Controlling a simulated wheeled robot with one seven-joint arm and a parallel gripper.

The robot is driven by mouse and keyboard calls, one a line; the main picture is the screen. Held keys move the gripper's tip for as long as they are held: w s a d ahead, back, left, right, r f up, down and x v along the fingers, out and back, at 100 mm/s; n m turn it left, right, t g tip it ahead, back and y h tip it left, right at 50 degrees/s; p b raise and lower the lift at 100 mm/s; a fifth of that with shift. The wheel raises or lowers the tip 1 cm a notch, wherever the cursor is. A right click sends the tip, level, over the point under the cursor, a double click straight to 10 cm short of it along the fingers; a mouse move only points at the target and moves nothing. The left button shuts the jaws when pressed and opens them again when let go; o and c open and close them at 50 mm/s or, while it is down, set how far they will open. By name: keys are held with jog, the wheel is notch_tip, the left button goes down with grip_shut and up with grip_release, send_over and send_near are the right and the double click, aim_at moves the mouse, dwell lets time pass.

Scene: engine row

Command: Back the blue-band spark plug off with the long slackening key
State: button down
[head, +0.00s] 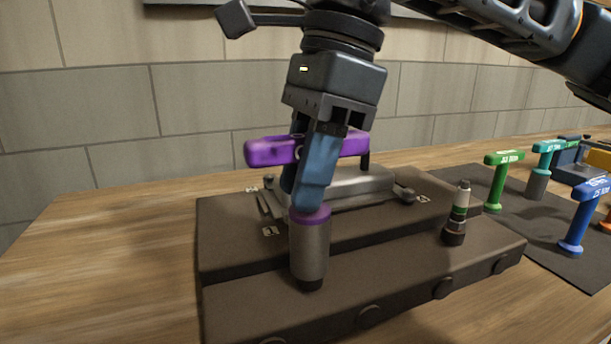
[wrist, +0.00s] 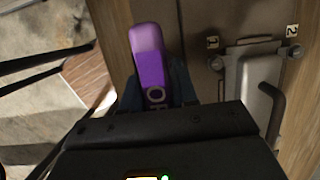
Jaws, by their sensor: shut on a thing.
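My gripper (head: 312,185) is shut on a purple T-handled key (head: 268,152), gripping it just below its crossbar with blue fingers. The key stands roughly upright, with a purple collar and a grey socket (head: 309,250) at its lower end. The socket is over the front left of the dark engine block (head: 400,285), with a short dark piece showing under it. Whatever is inside the socket is hidden, and no blue band shows. A plug with a green band (head: 459,212) stands on the block at right. In the wrist view, the purple handle (wrist: 150,60) extends beyond my gripper (wrist: 156,88).
A grey raised cover (head: 355,187) lies on the block behind the key. On the right, a dark mat (head: 520,217) carries a green key (head: 497,180), a teal key (head: 540,170) and a blue key (head: 580,215). Bare wooden table (head: 110,250) lies left of the block.

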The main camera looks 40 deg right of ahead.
dwell(0.4)
jog(key=n+g, duration=0.1)
jog(key=n, duration=0.3)
jog(key=shift+b, duration=0.4)
jog(key=n+g+b, duration=0.1)
jog(key=n, duration=0.3)
jog(key=shift+s+n, duration=0.15)
jog(key=shift+n, duration=0.25)
jog(key=n, duration=0.2)
jog(key=n+g+h+b, duration=0.1)
jog(key=n, duration=0.2)
jog(key=shift+s+d+g+b, duration=0.1)
jog(key=shift+s+g+b, duration=0.05)
jog(key=shift+g+b, duration=0.15)
jog(key=n, duration=0.3)
jog(key=shift+d+r+h, duration=0.1)
jog(key=shift+r+h, duration=0.15)
jog(key=shift+h, duration=0.15)
jog(key=shift+b, duration=0.3)
